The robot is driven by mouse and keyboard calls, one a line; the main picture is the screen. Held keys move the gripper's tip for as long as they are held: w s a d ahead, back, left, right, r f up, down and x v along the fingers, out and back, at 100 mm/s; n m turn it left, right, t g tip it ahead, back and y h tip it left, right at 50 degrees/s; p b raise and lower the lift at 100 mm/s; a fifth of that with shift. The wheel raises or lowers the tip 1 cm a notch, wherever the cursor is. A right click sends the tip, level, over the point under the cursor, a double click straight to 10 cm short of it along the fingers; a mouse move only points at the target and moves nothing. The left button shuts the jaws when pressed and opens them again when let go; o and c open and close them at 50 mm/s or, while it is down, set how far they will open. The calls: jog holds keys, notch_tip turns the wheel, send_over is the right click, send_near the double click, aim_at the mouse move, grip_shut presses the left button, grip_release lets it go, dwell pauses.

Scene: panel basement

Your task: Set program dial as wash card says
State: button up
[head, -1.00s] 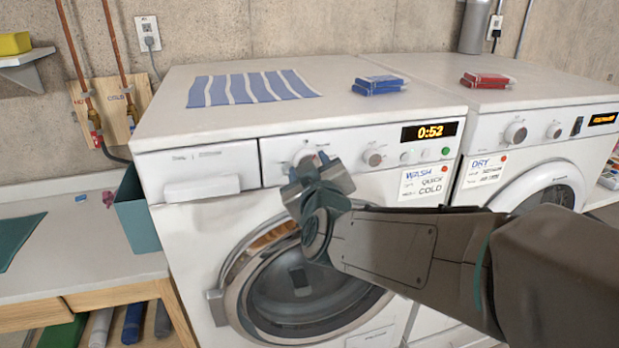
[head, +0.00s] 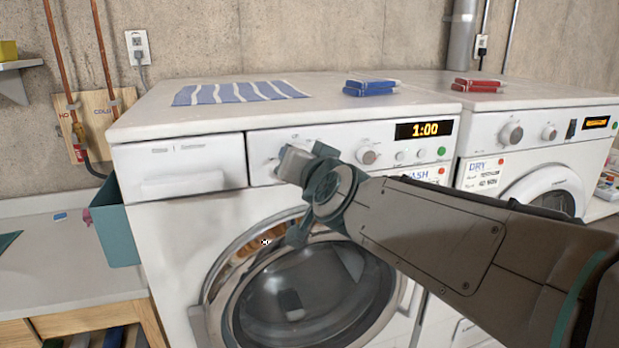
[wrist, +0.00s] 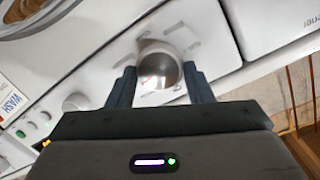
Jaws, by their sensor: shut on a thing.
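The washer (head: 180,235) has a white front panel with a left dial, a second dial (head: 368,156) and a display (head: 424,130) reading 1:00. My gripper (head: 288,163) is at the left dial and hides most of it in the head view. In the wrist view the silver left dial (wrist: 160,66) sits between the two fingers of my gripper (wrist: 160,84), which is shut on it. The dial's pointer setting cannot be read. The wash card (head: 425,175) is mostly covered by my arm; its edge also shows in the wrist view.
A dryer (head: 540,150) with its own dials and dry card (head: 482,175) stands to the right. A striped cloth (head: 240,92), blue packs (head: 371,87) and red packs (head: 476,85) lie on top. A teal bin (head: 118,230) stands left of the washer.

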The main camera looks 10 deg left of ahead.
jog(key=m+y+b, duration=0.1)
jog(key=m+b, duration=0.3)
jog(key=m, duration=0.1)
jog(key=m+y+b, duration=0.1)
jog(key=m+b, duration=0.4)
jog(key=m, duration=0.1)
jog(key=m+y+b, duration=0.1)
jog(key=m+b, duration=0.4)
jog(key=m, duration=0.1)
jog(key=shift+w+d+f, duration=0.15)
jog(key=shift+d+f, duration=0.05)
jog(key=shift+f, duration=0.2)
dwell(0.4)
jog(key=o, duration=1)
jog(key=shift+r, duration=0.1)
